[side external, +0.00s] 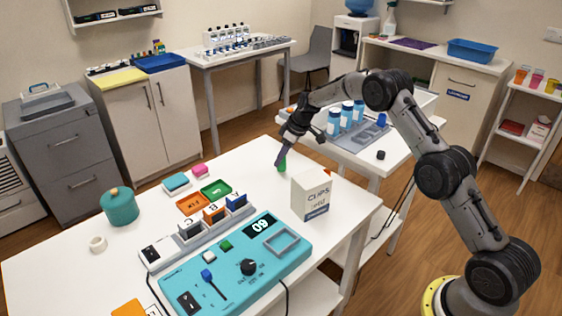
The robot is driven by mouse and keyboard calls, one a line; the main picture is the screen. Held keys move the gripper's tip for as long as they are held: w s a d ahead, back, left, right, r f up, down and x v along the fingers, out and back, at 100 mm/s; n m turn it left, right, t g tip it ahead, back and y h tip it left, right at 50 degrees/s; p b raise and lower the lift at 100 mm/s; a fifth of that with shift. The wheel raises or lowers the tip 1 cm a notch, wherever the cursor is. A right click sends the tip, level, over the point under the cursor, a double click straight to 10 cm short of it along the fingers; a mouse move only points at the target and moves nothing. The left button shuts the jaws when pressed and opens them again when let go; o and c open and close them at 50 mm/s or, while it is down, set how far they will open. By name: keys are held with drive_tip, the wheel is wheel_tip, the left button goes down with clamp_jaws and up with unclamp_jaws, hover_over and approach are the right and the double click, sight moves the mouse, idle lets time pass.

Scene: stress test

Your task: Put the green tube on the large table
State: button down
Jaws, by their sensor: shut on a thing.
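My gripper (282,158) points down over the far right part of the large white table (245,167). It is shut on the green tube (282,166), whose lower end shows below the dark purple fingers. The upper part of the tube is hidden by the fingers. The tube looks roughly upright. I cannot tell whether its lower end touches the tabletop or hangs just above it.
A white clips box (312,195) stands right of the tube. Green (216,189) and orange (192,204) trays, a turquoise control panel (235,265) and a teal pot (119,206) occupy the table. A side table with blue-capped bottles (333,122) stands behind.

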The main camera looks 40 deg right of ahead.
drive_tip(key=shift+f, duration=0.8)
drive_tip(key=shift+f, duration=0.15)
drive_tip(key=c, duration=0.5)
unclamp_jaws()
drive_tip(key=v, duration=1.2)
drive_tip(key=shift+s+r, duration=0.1)
drive_tip(key=shift+r, duration=0.2)
